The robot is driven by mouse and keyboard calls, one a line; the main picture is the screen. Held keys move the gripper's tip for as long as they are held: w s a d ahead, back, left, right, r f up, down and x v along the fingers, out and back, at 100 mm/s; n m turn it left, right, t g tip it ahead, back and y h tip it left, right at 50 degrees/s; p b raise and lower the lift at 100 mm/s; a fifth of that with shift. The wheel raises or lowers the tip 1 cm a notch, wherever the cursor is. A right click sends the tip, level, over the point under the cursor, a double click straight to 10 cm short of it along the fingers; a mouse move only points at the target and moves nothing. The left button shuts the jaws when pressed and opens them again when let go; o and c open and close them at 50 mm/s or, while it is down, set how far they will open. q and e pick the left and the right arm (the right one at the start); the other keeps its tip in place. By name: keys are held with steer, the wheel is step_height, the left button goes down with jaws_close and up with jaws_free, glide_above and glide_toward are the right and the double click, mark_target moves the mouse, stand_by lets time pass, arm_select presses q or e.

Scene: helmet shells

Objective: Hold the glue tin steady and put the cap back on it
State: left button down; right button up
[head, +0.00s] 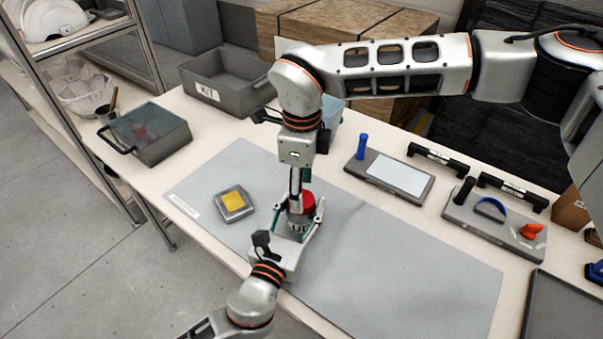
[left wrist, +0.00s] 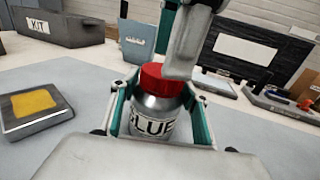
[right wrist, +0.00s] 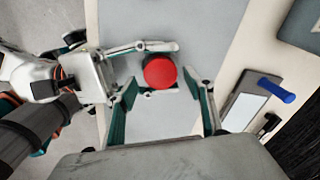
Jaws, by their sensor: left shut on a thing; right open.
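The glue tin (left wrist: 155,117) is silver with a "GLUE" label and stands upright on the grey mat. My left gripper (head: 299,222) is shut around its body. The red cap (left wrist: 160,79) sits on top of the tin; I cannot tell how tightly it is seated. It also shows as a red disc in the right wrist view (right wrist: 160,71). My right gripper (right wrist: 170,92) is open and points down from above, with the cap ahead of its spread fingers. One of its fingers partly hides the cap in the left wrist view.
A small grey box with a yellow pad (head: 233,203) lies left of the tin. A grey KIT bin (head: 222,95) and a dark lidded box (head: 150,135) stand farther back. Tool plates (head: 390,180) lie at the right. The mat's (head: 400,275) right part is clear.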

arm_select(q)
steer(key=shift+f, duration=0.25)
arm_select(e)
steer(key=shift+f, duration=1.25)
steer(key=shift+c, duration=0.3)
steer(key=c, duration=1.1)
steer(key=shift+m, duration=1)
steer(key=o, duration=1.3)
arm_select(q)
steer(key=shift+s, duration=0.1)
arm_select(e)
steer(key=shift+o, duration=0.2)
step_height(320, 180, up, 12)
